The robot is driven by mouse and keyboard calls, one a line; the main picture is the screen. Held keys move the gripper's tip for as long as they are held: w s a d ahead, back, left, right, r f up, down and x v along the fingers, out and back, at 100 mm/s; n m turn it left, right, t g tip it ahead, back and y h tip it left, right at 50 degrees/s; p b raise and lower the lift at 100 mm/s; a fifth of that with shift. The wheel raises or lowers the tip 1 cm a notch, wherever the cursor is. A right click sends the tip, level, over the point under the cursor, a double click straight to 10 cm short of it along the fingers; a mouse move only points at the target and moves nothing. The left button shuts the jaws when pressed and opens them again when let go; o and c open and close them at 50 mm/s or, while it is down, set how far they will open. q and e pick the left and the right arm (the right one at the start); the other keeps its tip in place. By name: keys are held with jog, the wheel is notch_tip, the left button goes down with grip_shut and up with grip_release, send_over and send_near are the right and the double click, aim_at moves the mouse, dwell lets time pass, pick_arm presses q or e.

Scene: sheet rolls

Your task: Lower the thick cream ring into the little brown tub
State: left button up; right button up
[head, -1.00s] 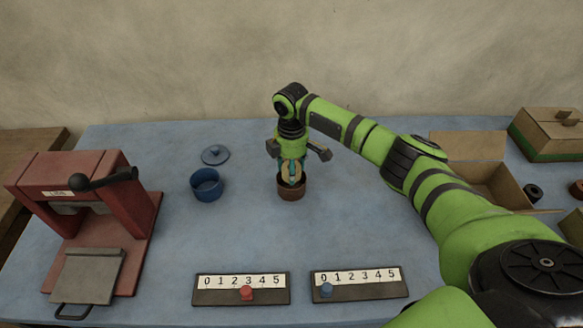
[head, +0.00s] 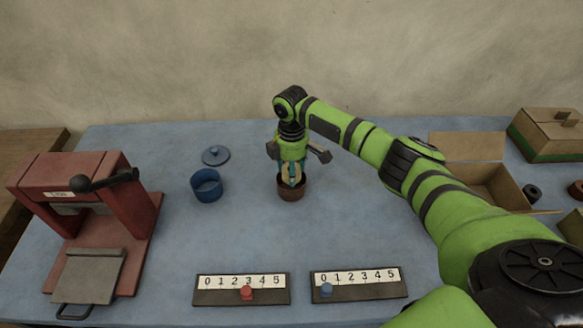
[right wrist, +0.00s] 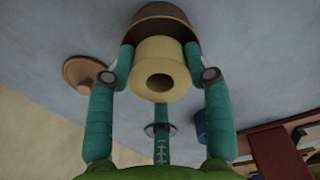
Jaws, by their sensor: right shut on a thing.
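My right gripper (head: 292,172) points down over the little brown tub (head: 290,194), its fingers shut on the thick cream ring (head: 292,174). In the right wrist view the cream ring (right wrist: 152,50) sits between the two teal fingertips, its hole facing the camera. The brown tub (right wrist: 160,14) shows just beyond it. The ring's lower part overlaps the tub's mouth; how deep it is inside I cannot tell. The tub stands upright on the blue table. My left gripper is in neither view.
A blue tub (head: 206,187) and blue lid (head: 216,155) are left of the brown tub. A brown lid (right wrist: 82,74) lies nearby. A red press (head: 90,205) stands left; two number scales (head: 240,297) lie in front. An open carton (head: 500,186) is right.

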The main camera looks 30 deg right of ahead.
jog(key=shift+f, duration=0.45)
jog(key=o, duration=1.6)
jog(key=shift+r+p, duration=3.95)
jog(key=shift+r, duration=0.1)
jog(key=shift+f, duration=0.1)
